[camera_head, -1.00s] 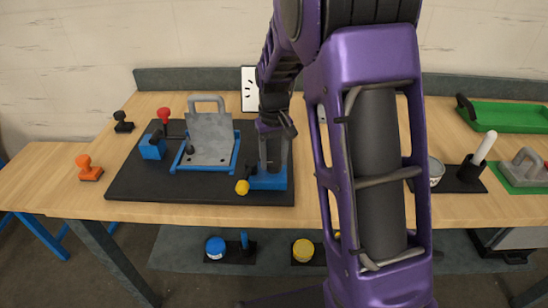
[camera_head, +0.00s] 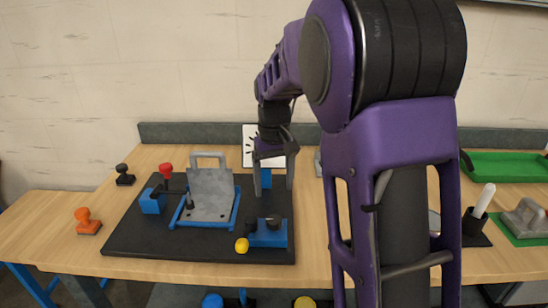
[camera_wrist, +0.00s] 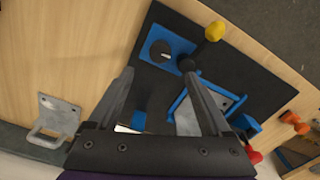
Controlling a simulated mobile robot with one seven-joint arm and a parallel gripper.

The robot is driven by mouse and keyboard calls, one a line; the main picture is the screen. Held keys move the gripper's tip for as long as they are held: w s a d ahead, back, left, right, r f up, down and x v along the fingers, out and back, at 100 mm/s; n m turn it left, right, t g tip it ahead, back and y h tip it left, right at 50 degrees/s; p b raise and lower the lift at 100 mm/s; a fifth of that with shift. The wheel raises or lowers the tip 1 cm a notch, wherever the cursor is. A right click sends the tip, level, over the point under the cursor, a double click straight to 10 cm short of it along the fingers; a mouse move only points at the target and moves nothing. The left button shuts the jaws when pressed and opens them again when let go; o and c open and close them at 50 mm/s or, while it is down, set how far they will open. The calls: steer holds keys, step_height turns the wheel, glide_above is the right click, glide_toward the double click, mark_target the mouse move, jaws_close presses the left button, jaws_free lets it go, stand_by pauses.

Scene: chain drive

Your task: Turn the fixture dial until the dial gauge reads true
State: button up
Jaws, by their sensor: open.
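A blue fixture block (camera_head: 266,236) sits at the front right of the black board. In the wrist view the dial (camera_wrist: 160,51) is round with a pale mark, beyond my fingertips. My gripper (camera_head: 274,190) points down, open and empty, above and behind the dial; its spread fingers also show in the wrist view (camera_wrist: 159,76). A white panel with black marks (camera_head: 249,146), perhaps the gauge, stands at the back, partly hidden by my arm; its reading cannot be told.
A grey plate with a handle (camera_head: 210,192) stands on a blue frame on the black board (camera_head: 140,235). A red knob (camera_head: 166,170), a black stamp (camera_head: 124,175) and an orange stamp (camera_head: 87,221) are at left.

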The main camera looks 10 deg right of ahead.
step_height(320, 180, up, 7)
stand_by(0.3)
